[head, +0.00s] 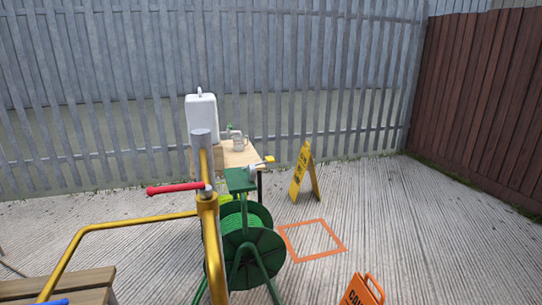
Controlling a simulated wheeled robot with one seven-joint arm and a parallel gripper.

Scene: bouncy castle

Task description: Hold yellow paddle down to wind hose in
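A green hose reel (262,243) stands on the concrete in the middle of the head view, with green hose wound on its drum. On top of its post is a green box-like head (238,180). A small yellow paddle (269,159) shows at the right end of a pale grey part beside this head. It stands out to the right, in front of the table. I cannot tell from here whether the paddle is pressed. My gripper is not in view, and nothing is seen touching the paddle.
A yellow tubular frame (140,219) with a red lever (175,189) stands close and partly hides the reel. Behind are a wooden table (240,158), white container (201,118) and yellow sign (304,175).

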